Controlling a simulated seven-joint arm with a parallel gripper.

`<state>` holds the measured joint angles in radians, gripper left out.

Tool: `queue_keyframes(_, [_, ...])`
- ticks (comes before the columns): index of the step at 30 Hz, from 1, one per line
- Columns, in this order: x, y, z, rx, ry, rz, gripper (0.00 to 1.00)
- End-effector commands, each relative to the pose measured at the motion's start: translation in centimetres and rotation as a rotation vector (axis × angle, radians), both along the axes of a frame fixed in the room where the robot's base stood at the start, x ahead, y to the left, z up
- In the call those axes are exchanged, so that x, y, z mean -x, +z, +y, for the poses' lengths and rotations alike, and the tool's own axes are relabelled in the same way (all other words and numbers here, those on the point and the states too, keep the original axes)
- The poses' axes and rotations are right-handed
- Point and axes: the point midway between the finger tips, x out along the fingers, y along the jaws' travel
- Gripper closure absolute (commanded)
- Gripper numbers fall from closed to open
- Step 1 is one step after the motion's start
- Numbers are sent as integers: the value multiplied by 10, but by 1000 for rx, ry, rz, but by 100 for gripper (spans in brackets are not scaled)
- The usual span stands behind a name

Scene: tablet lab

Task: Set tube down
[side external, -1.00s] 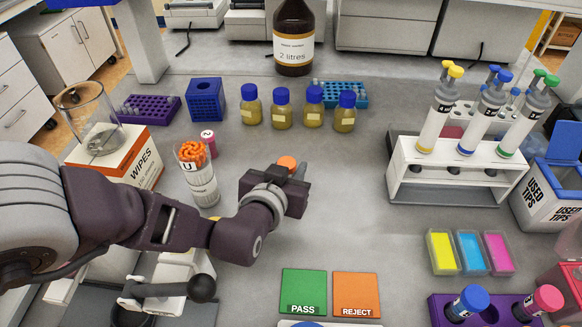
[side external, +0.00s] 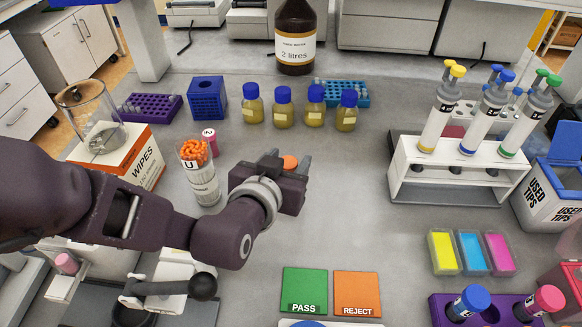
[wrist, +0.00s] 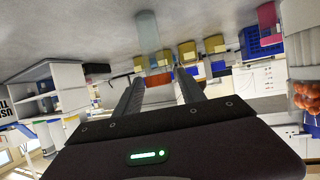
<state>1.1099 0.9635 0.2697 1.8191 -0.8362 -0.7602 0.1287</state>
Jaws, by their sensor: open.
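The tube shows as an orange cap (side external: 290,162) at my gripper's fingertips in the side view; its body is hidden there by the gripper. In the wrist view, where the bench is at the top, its pale see-through body (wrist: 148,38) runs from the bench to the orange cap (wrist: 158,80). It looks upright, cap up; I cannot tell exactly how its base meets the bench. My gripper (side external: 288,159) is open, low over the mid-bench. Its two fingers lie either side of the cap, apart from it, also in the wrist view (wrist: 160,76).
Several blue-capped bottles (side external: 283,108) stand behind. The pipette stand (side external: 405,182) is right. Green PASS (side external: 304,288) and orange REJECT (side external: 357,292) squares lie in front. Grey bench right of my gripper is clear.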

Motion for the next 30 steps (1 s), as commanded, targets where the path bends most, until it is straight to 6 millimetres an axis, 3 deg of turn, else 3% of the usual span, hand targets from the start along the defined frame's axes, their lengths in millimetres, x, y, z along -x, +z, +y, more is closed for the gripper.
queue_keyframes(5, [0, 31, -1, 2, -1, 0, 53])
queue_keyframes(15, [0, 38, 0, 0, -1, 3, 53])
queue_keyframes(18, [-7, 55, 14, 28, 6, 45, 53])
queue_keyframes(20, [-13, 79, 36, 69, 10, 108, 53])
queue_keyframes(22, [-11, 116, 75, 122, 3, 203, 53])
queue_keyframes(24, [6, 153, 121, 162, -12, 294, 53])
queue_keyframes(26, [34, 180, 164, 176, -25, 364, 53])
queue_keyframes(28, [80, 202, 216, 164, -29, 433, 53])
queue_keyframes(30, [136, 209, 266, 122, -6, 496, 53])
